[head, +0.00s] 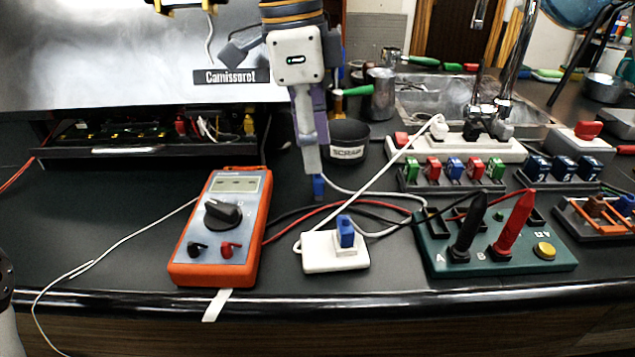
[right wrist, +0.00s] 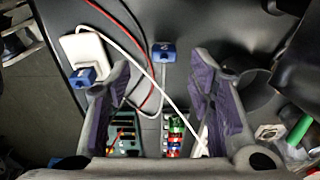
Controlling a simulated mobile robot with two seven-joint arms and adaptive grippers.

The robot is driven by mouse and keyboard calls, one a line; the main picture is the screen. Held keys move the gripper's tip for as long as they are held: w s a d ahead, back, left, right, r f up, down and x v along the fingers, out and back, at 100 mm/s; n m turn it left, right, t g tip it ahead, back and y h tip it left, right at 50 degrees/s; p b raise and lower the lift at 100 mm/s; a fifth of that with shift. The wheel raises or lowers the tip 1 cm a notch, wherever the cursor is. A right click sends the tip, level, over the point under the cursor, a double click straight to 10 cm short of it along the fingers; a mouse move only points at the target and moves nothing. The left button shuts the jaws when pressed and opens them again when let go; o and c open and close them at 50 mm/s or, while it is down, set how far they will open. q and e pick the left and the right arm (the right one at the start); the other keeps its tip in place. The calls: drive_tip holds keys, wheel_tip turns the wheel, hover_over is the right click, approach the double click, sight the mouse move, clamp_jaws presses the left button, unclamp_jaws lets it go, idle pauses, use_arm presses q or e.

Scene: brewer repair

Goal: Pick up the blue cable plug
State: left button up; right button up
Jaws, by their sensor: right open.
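The blue cable plug (head: 319,187) stands on the black counter with a white cable running from it to the right. It also shows in the right wrist view as a blue block (right wrist: 163,53), ahead of and between the spread fingers. My right gripper (head: 312,160) points down just above the plug in the head view and partly overlaps it. In the right wrist view its purple-padded fingers (right wrist: 165,85) are open with nothing held between them. Whether a finger touches the plug cannot be told. My left gripper is not in view.
A white socket block (head: 322,262) with another blue piece (head: 346,231) sits nearer the front edge. An orange multimeter (head: 190,262) stands left, a green terminal box (head: 500,262) right. A black scrap cup (head: 348,137) is close behind the gripper. Red, black and white leads cross the counter.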

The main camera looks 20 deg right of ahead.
sight(318, 177)
drive_tip(key=f, duration=0.4)
drive_tip(key=d+f, duration=0.1)
drive_tip(key=shift+w+f, duration=0.1)
drive_tip(key=shift+f, duration=0.3)
drive_tip(key=c, duration=1)
drive_tip(key=shift+r, duration=0.1)
drive_tip(key=shift+c, duration=0.2)
